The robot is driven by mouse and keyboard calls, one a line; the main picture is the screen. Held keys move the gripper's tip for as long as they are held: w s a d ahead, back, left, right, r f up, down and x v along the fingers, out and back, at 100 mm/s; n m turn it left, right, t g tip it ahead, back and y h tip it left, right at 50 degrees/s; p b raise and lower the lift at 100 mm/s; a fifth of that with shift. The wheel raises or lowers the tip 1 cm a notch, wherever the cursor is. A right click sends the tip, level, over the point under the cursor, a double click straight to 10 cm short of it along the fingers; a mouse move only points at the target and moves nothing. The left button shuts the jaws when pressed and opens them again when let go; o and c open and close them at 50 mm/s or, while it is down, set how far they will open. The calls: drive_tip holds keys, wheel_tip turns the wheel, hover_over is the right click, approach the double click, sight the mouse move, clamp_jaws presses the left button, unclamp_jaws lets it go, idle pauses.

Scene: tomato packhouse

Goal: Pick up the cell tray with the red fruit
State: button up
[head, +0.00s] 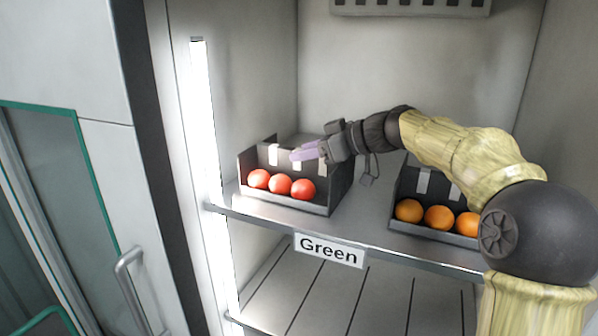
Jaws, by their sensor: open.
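A dark grey cell tray (289,202) stands on the left part of the shelf in the head view. Three red fruits (280,185) lie in a row at its front, and pale tabs show on the divider behind them. My gripper (304,152) reaches in from the right, with its purple fingers over the tray, above and behind the fruits. It is open with nothing seen in it. The fingers overlap the tray's divider in the picture; I cannot tell whether they touch it. My gripper hides part of the tray's back.
A second dark tray (405,179) with orange fruits (438,217) stands to the right on the same shelf (372,222), partly behind my arm. A "Green" label (329,250) is on the shelf's front edge. A slatted shelf (350,300) lies below. The cabinet's lit side wall is close left.

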drive_tip(key=shift+s, duration=0.1)
idle(0.3)
clamp_jaws()
drive_tip(key=shift+r, duration=0.1)
idle(1.2)
